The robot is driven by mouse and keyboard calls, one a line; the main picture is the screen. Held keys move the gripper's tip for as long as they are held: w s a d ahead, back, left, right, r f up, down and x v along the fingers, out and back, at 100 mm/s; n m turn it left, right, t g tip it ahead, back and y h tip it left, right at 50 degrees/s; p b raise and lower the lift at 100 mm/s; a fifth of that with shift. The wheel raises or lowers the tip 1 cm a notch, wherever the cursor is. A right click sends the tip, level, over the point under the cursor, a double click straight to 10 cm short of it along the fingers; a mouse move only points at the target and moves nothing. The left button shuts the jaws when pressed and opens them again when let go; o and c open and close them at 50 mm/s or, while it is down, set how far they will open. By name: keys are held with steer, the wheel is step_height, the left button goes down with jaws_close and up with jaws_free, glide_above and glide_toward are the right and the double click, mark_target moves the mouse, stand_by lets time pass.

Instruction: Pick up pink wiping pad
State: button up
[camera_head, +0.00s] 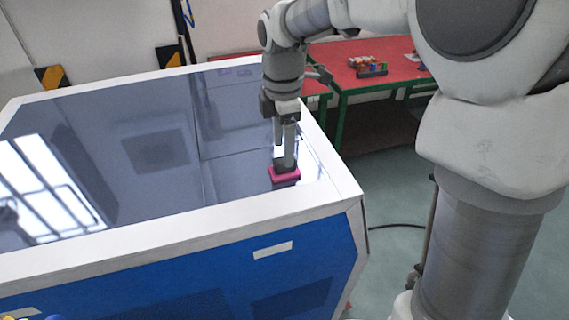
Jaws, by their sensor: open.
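The pink wiping pad (285,175) lies on the dark glossy top of the blue and white machine (150,212), near its front right corner. The pad has a dark grey upper part, partly hidden by my gripper. My gripper (286,158) points down directly over the pad, with its fingertips at the pad's upper part. It is open. I cannot tell whether the fingers touch the pad.
The machine's white rim runs close to the pad on the front and right. A red table (375,52) with green legs stands behind on the right, with a small rack of coloured items (370,68) on it. The glossy top left of the pad is clear.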

step_height(320, 180, down, 4)
steer(key=shift+d+f, duration=0.1)
steer(key=shift+f, duration=0.05)
jaws_close()
stand_by(0.4)
steer(key=r, duration=0.4)
steer(key=shift+w+d+r, duration=0.1)
steer(key=shift+d+r, duration=0.1)
steer(key=shift+r, duration=0.05)
steer(key=w+d+r+b, duration=0.1)
steer(key=d+r, duration=0.5)
steer(key=d, duration=0.5)
steer(key=shift+w+d+r, duration=0.15)
steer(key=shift+r, duration=0.15)
